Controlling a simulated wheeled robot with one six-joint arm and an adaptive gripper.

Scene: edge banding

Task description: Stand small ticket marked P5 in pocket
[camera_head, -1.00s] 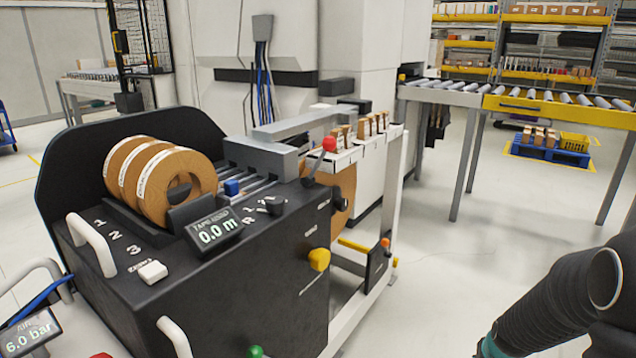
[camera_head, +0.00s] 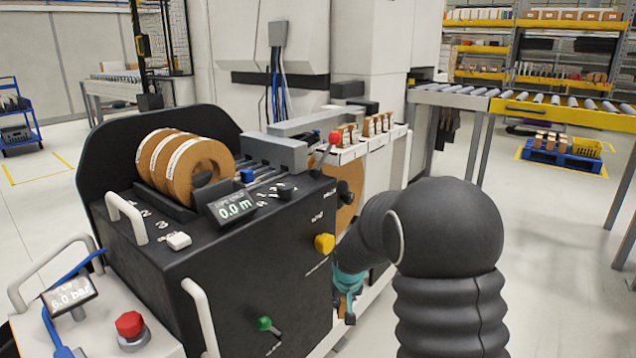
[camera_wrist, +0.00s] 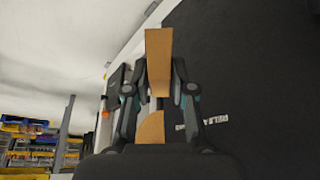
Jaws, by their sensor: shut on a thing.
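My gripper (camera_wrist: 160,82) is shut on a flat tan piece (camera_wrist: 158,50) in the wrist view; it stands up between the fingertips. No P5 mark shows on it, so I cannot confirm that it is the ticket. A rounded tan part (camera_wrist: 150,128) shows lower between the fingers; I cannot tell whether it belongs to the same piece. In the head view my arm hides most of the gripper (camera_head: 347,285), low beside the machine's right end. Several small tan pieces stand along a white-fronted rack (camera_head: 350,154) at the back of the machine. I cannot make out which pocket is P5.
The black edge-banding machine (camera_head: 255,245) carries tan tape rolls (camera_head: 205,165), a red-knobbed lever (camera_head: 334,137), a yellow knob (camera_head: 324,243) and a green-knobbed lever (camera_head: 264,323). A roller conveyor (camera_head: 540,104) stands at the back right. Open floor lies right of my arm.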

